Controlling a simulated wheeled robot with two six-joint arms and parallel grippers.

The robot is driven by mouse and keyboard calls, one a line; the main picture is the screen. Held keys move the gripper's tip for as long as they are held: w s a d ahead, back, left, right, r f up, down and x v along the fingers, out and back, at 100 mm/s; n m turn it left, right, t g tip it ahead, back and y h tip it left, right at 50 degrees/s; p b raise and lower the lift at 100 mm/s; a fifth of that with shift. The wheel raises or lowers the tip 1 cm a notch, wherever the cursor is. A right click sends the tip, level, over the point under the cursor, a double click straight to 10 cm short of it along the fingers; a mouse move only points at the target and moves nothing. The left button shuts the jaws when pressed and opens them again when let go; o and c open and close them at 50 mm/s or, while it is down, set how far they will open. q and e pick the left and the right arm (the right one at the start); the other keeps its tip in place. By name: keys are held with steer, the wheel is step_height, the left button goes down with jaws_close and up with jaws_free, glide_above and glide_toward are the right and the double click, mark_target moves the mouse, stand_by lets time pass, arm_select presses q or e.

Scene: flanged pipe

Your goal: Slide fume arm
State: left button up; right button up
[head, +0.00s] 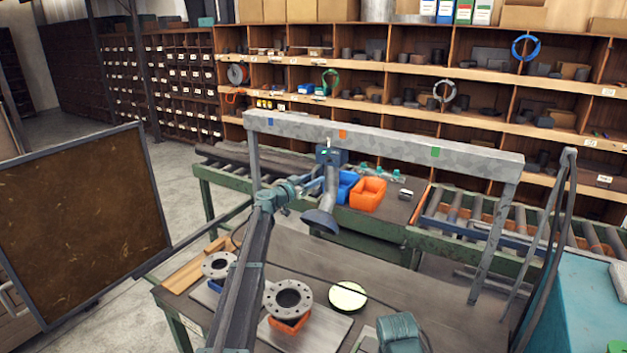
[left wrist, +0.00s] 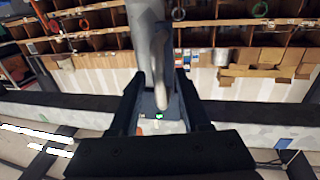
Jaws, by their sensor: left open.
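The fume arm is a grey tube (head: 331,185) with a flared hood (head: 320,221), hanging from a blue carriage (head: 331,156) under a long grey beam (head: 390,139). The carriage sits just left of the beam's orange mark (head: 343,134); a green mark (head: 435,152) is farther right and a blue one farther left. My left gripper (head: 308,190) is beside the tube. In the left wrist view its open fingers (left wrist: 160,100) stand on either side of the grey tube (left wrist: 150,45), with gaps visible; contact cannot be told. The carriage shows a green light (left wrist: 159,116). My right gripper is not seen.
Flanged pipe parts (head: 288,299) and a pale round disc (head: 347,297) lie on the workbench (head: 440,315) below. Blue and orange bins (head: 368,195) stand behind the hood. A beam post (head: 490,245) stands at right, a dark panel (head: 85,220) at left.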

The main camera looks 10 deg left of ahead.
arm_select(q)
steer(key=shift+c, duration=0.2)
jaws_close()
stand_by(1.2)
